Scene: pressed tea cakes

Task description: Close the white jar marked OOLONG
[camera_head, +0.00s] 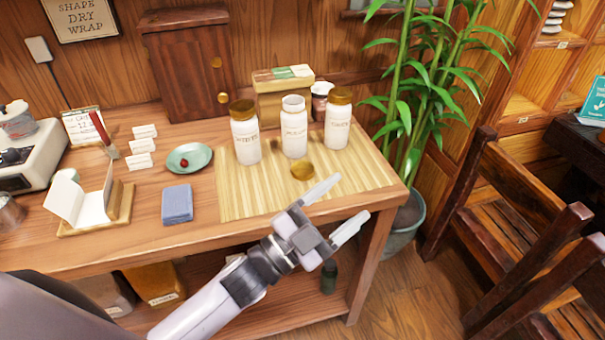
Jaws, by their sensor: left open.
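Three white jars stand upright in a row on a bamboo mat (240,200). The left jar (246,143) and the right jar (337,125) wear gold-brown lids. The middle jar (294,132) has no lid and its mouth is open. Its label looks like OOLONG, but the small print is hard to read. A round gold lid (302,171) lies on the mat in front of the middle jar. My left gripper (352,200) is open and empty, with its fingers apart near the mat's front right corner, right of the gold lid and not touching it. My right gripper is out of view.
A wooden cabinet (183,65), a box (281,95) and a dark-lidded cup (321,98) stand behind the jars. A green saucer (205,150) and folded blue cloth (177,204) lie to the left. Bamboo leaves hang near the table's right end. The mat's front left is clear.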

